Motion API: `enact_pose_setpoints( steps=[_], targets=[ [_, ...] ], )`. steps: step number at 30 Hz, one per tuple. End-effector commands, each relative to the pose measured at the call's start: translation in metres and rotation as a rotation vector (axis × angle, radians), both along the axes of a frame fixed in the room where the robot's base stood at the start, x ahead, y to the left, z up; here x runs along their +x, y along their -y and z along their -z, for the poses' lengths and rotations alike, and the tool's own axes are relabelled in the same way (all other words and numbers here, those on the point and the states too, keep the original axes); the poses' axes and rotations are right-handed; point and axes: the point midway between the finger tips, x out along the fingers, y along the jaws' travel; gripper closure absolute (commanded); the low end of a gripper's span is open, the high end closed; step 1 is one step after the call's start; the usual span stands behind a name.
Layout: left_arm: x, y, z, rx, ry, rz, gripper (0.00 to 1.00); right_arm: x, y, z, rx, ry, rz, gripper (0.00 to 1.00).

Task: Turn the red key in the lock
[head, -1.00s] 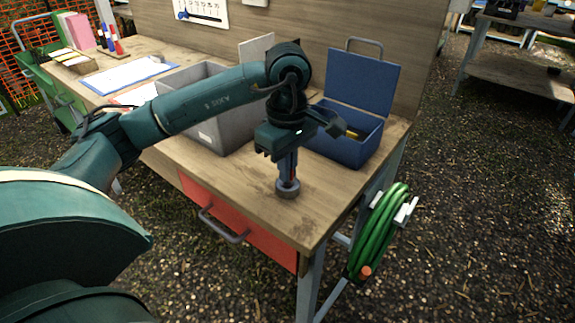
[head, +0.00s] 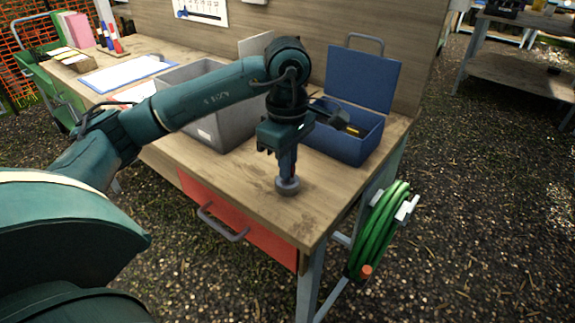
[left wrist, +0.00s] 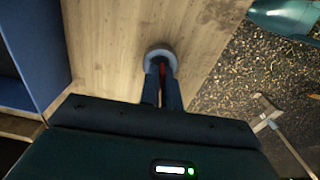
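The lock (head: 288,188) is a round grey piece standing on the wooden tabletop near its front right corner. It also shows in the left wrist view (left wrist: 160,50), just beyond my fingertips. My left gripper (head: 287,176) points straight down over the lock, fingers close together. In the left wrist view, a thin strip of the red key (left wrist: 162,73) shows between the two fingers, which are shut on it. Most of the key is hidden by the fingers. My right gripper is not in view.
An open blue box (head: 352,148) stands right behind my left gripper, and a grey bin (head: 222,135) stands to its left. A red drawer front (head: 255,232) is below the tabletop. A green hose (head: 375,240) hangs at the right side. The tabletop's front right corner is clear.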

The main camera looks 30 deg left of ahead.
Motion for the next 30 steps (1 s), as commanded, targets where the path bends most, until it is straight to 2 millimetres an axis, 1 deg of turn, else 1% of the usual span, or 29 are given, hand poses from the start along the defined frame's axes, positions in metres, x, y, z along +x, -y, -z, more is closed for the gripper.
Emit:
enact_pose_setpoints(
  steps=[1,6,12,13,22,30],
  targets=[
    [0.0001,-0.0002,0.0013,0.0,0.0,0.022,1.0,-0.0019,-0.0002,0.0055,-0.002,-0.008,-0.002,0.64],
    [0.0,-0.0002,0.0003,0.0,0.0,0.069,1.0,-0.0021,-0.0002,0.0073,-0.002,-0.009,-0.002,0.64],
    [-0.0001,-0.0003,-0.0001,0.0,-0.001,0.072,1.0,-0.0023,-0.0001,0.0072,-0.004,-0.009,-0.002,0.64],
    [-0.0001,-0.0003,-0.0001,0.0,-0.001,0.071,0.95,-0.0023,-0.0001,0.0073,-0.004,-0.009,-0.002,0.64],
    [-0.0001,-0.0003,0.0,0.0,-0.001,0.07,0.7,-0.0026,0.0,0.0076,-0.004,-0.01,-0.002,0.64],
    [-0.0002,-0.0002,0.0001,0.0,-0.001,0.07,0.7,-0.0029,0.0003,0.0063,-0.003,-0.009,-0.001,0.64]
  ],
)
